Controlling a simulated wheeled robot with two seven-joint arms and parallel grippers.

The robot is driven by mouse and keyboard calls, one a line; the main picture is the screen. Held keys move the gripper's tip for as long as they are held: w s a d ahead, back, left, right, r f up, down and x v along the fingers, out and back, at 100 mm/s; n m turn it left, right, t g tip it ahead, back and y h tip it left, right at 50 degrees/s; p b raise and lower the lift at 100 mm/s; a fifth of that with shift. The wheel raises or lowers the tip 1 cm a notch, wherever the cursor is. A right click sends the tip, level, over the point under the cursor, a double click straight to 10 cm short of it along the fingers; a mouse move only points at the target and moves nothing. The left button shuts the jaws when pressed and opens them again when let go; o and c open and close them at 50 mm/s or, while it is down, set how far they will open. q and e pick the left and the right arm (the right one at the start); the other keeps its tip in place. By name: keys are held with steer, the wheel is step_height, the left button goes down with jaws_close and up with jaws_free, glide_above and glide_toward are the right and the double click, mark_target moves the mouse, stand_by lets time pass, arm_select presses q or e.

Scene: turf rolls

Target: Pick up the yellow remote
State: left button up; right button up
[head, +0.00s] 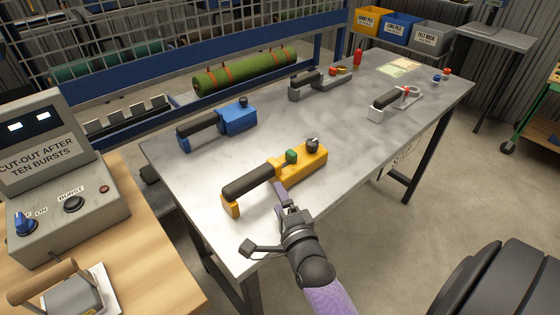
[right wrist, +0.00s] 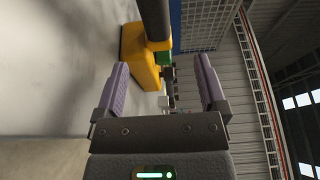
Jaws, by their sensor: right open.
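The yellow remote (head: 302,168) lies on the grey metal table (head: 180,165), with a black grip along its left part, a green button and a dark knob on top. It also shows in the right wrist view (right wrist: 132,55), with its black grip running up out of the picture. My right gripper (head: 281,197) is at the near side of the remote, close to its middle. Its purple fingers (right wrist: 162,85) are open and apart with nothing held between them. The remote lies ahead of the fingers. Whether a finger touches it I cannot tell. My left gripper is not in view.
A blue remote (head: 220,122) lies farther back left, a grey one (head: 318,80) at the back, a white one (head: 392,103) at the right. A red bottle (head: 357,57) stands at the back. A control box (head: 68,190) stands on the wooden bench at left.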

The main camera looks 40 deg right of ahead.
mark_target(269, 178)
steer(key=b+x, duration=0.1)
steer(key=x, duration=0.2)
steer(key=b+x, duration=0.1)
steer(key=x, duration=0.2)
steer(key=f+b+x, duration=0.1)
steer(key=x, duration=0.2)
steer(key=shift+d, duration=0.15)
steer(key=shift+w+r, duration=0.15)
steer(key=shift+w, duration=0.15)
steer(key=shift+r, duration=0.1)
steer(key=shift+c, duration=0.9)
jaws_close()
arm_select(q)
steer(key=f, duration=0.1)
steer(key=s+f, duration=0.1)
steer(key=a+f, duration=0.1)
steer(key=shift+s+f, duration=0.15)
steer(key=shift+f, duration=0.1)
